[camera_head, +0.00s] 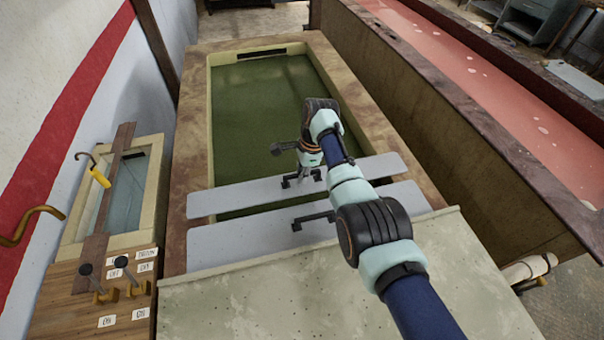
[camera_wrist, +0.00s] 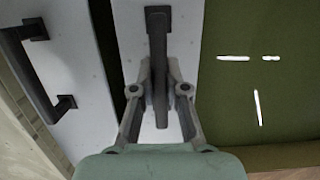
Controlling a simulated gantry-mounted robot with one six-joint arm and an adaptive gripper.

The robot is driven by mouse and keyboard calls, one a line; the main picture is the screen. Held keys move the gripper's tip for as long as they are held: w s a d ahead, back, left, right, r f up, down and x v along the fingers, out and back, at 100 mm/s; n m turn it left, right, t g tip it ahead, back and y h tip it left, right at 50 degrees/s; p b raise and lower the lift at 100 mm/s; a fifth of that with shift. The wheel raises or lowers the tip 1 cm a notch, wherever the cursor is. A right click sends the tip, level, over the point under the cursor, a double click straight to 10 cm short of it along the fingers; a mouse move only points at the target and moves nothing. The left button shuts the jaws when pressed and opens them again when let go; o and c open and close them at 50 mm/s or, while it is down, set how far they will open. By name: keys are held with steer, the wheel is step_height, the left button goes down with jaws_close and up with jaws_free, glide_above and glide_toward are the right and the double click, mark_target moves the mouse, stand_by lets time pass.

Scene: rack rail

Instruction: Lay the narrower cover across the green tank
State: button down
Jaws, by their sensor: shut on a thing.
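The green tank (camera_head: 268,110) has a broad stained rim and holds dark green liquid, also visible in the wrist view (camera_wrist: 255,95). Two pale grey covers with dark handles lie side by side across its near end. The farther cover (camera_head: 235,197) looks the narrower; it also shows in the wrist view (camera_wrist: 128,25). My gripper (camera_wrist: 160,88) is shut on its dark handle (camera_wrist: 158,22). I cannot tell whether this cover touches the rim or hangs just above it. The nearer, wider cover (camera_head: 250,240) lies apart by a thin dark gap, its handle (camera_wrist: 35,75) free.
A mottled pale slab (camera_head: 320,300) borders the tank's near end. A small glass-topped tank (camera_head: 125,190) and a wooden panel with levers (camera_head: 120,285) stand at left. A long trough of pink liquid (camera_head: 500,90) runs at right. The tank's far part is uncovered.

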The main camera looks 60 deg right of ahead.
steer(key=shift+f, duration=0.4)
steer(key=c, duration=1.1)
jaws_free()
steer(key=shift+r, duration=0.1)
steer(key=r, duration=0.4)
steer(key=s+d+r, duration=0.1)
steer(key=r, duration=0.2)
steer(key=s+r, duration=0.1)
steer(key=r, duration=0.3)
steer(key=shift+d+r, duration=0.3)
steer(key=shift+r, duration=0.05)
steer(key=shift+w, duration=0.1)
